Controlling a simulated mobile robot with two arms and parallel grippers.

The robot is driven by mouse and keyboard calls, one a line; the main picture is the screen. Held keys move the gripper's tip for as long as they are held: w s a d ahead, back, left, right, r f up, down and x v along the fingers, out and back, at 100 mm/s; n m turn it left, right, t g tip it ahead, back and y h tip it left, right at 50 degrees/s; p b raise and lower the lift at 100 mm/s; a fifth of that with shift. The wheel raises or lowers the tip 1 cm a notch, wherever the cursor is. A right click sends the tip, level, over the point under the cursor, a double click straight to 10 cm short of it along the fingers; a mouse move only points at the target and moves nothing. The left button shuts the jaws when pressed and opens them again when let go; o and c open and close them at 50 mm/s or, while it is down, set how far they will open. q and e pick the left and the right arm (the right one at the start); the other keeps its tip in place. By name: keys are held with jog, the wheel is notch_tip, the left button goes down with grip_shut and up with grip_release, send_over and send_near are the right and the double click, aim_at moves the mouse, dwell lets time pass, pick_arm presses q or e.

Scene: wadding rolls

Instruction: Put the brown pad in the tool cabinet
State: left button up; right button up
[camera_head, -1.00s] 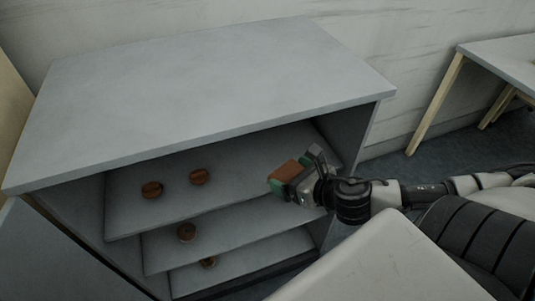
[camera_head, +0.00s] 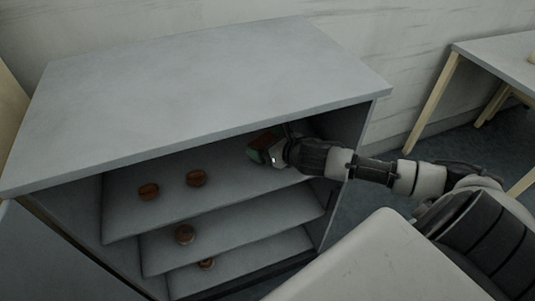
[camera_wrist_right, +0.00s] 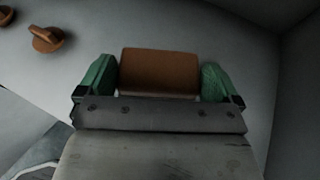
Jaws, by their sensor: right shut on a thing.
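The brown pad (camera_wrist_right: 160,72) sits between the two green fingertips of my right gripper (camera_wrist_right: 160,78) in the right wrist view. The gripper is shut on it. In the head view my right gripper (camera_head: 267,150) reaches through the open front of the grey tool cabinet (camera_head: 210,85), above the right part of the upper shelf (camera_head: 235,185). The pad (camera_head: 265,141) is partly hidden there by the gripper and dim under the cabinet top. I cannot tell whether it touches the shelf. My left gripper is not in view.
Two round brown things, one at the left (camera_head: 149,191) and one beside it (camera_head: 196,178), lie on the upper shelf. Others lie on the lower shelves (camera_head: 184,234). A cabinet door (camera_head: 50,255) stands open at left. A table (camera_head: 500,60) is at right.

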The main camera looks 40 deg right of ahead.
jog(key=shift+f, duration=0.35)
notch_tip(320, 180, down, 3)
jog(key=shift+f+b, duration=0.2)
jog(key=shift+b, duration=0.2)
jog(key=shift+w+f, duration=0.15)
jog(key=shift+w, duration=0.05)
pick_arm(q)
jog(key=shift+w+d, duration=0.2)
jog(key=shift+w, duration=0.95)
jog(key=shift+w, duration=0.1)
pick_arm(e)
jog(key=shift+f, duration=0.1)
jog(key=o, duration=0.5)
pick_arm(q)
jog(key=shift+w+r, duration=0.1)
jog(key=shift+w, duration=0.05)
pick_arm(e)
jog(key=shift+o, duration=0.2)
